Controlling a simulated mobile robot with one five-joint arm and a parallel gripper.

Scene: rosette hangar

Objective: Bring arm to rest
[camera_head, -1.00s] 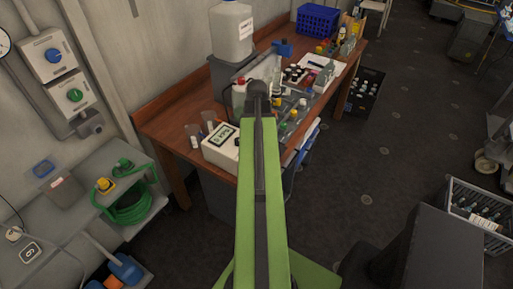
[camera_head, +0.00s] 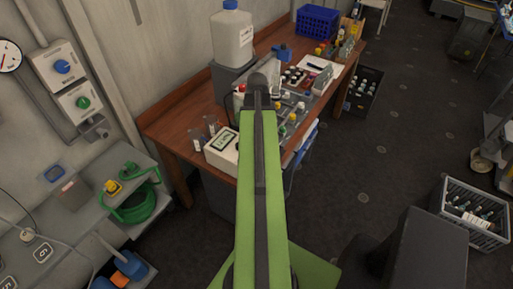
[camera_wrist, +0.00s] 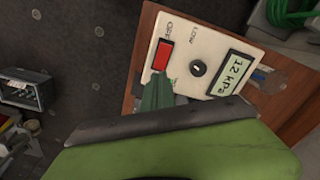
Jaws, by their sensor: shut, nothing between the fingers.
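In the wrist view my gripper (camera_wrist: 157,92) shows as narrow green fingertips held together, with nothing between them. The tips appear just below a red rocker switch (camera_wrist: 161,56) on a white instrument box (camera_wrist: 205,65); I cannot tell whether they touch it. The box also has a black knob and a display reading 12 kPa. In the head view my green arm reaches forward from the bottom centre toward the wooden bench (camera_head: 172,127). The same box (camera_head: 222,150) sits on the bench's near end, left of my arm. My fingertips are hidden there.
A white canister (camera_head: 233,42), a blue basket (camera_head: 317,20) and several bottles crowd the bench. A grey side table (camera_head: 75,215) with a coiled green hose (camera_head: 138,205) stands at left. A crate of bottles (camera_head: 470,210) stands at right.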

